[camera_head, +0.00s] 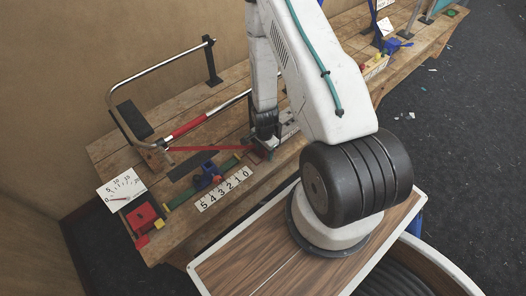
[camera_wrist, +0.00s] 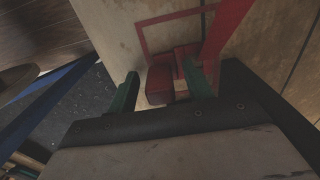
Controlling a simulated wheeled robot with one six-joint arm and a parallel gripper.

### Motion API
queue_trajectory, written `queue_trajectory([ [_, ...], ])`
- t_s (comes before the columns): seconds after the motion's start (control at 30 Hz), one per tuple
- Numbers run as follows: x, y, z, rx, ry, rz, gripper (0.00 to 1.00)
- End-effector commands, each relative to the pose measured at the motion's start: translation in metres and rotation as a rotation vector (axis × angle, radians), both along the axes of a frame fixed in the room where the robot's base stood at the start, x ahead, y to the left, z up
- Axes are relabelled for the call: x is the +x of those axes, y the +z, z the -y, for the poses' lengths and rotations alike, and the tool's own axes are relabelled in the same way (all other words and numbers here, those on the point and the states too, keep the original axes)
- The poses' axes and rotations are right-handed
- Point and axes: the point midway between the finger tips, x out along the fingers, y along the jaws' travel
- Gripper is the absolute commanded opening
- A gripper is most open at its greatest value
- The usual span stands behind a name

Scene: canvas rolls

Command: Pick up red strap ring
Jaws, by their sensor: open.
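A red strap (camera_head: 205,148) runs across the wooden bench to my gripper (camera_head: 265,143). It also shows in the wrist view (camera_wrist: 226,30) at the upper right. A red square outline (camera_wrist: 141,40) lies on the wood beside it; I cannot tell whether it is a raised ring or a flat marking. My gripper's green fingers (camera_wrist: 160,67) are apart, low over the bench. Red block-like pieces (camera_wrist: 160,84) show between and near the fingers, and I cannot tell whether they touch. The gripper body hides part of this area.
A metal tube frame (camera_head: 160,67) with a red-sleeved bar (camera_head: 184,129) stands behind. More fittings stand at the bench's far right.

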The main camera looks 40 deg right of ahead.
Motion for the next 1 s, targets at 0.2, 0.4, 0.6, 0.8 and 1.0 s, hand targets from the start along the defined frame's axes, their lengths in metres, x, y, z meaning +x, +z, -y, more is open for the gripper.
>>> queue_trajectory([
  [0.2,0.000,0.000,0.000,0.000,0.000,0.000,0.23],
  [0.4,0.000,0.000,0.000,0.000,0.000,0.000,0.02],
  [0.6,0.000,0.001,0.000,0.000,0.000,0.000,0.02],
  [0.8,-0.001,0.011,0.002,-0.001,-0.002,0.005,0.02],
  [1.0,-0.001,0.032,0.003,-0.001,-0.003,0.005,0.02],
])
